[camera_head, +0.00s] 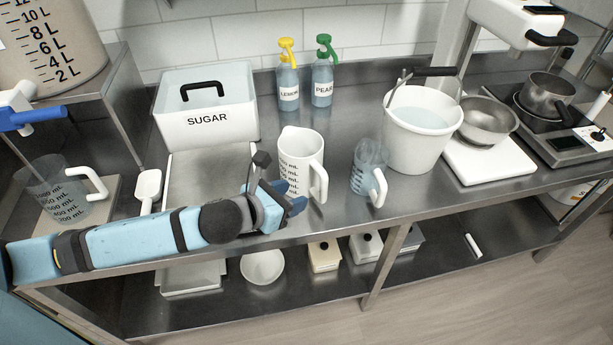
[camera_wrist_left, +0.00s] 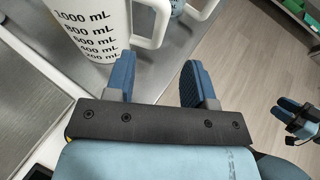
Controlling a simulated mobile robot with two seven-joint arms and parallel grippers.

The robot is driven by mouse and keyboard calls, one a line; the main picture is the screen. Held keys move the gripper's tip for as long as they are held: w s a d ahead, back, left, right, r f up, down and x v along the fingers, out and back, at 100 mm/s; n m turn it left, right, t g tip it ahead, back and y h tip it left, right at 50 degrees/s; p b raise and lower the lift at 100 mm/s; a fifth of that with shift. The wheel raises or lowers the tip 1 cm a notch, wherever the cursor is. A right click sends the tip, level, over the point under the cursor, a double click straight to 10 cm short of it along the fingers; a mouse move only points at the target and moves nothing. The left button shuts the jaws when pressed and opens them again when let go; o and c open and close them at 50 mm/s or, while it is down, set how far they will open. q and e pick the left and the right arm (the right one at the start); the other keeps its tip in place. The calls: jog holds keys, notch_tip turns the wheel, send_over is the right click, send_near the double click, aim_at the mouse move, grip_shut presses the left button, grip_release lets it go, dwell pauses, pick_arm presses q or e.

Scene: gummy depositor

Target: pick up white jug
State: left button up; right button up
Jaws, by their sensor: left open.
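The white jug (camera_head: 301,151) stands upright on the steel counter, with black mL marks and its handle (camera_head: 319,182) toward the right front. In the left wrist view the jug (camera_wrist_left: 92,28) fills the upper left, its top cut off, and its handle (camera_wrist_left: 152,24) lies just beyond the fingers. My left gripper (camera_head: 288,200) is at the jug's lower front left, partly covering it. In the left wrist view the left gripper (camera_wrist_left: 157,78) is open, with nothing between its blue fingers. My right gripper (camera_wrist_left: 291,118) shows small at the right edge of that view; its jaw state is unclear.
A clear jug (camera_head: 368,168) stands right of the white jug, before a white bucket (camera_head: 424,138). The sugar box (camera_head: 208,125) is behind left, and two pump bottles (camera_head: 305,83) stand at the back. A tray (camera_head: 205,178) and white scoop (camera_head: 148,188) lie left.

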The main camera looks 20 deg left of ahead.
aim_at(321, 186)
pick_arm(q)
jog(key=p+x, duration=0.1)
jog(key=x, duration=1.2)
jog(key=shift+s+d+f, duration=0.1)
jog(key=shift+d+f, duration=0.05)
jog(key=shift+f, duration=0.05)
grip_shut()
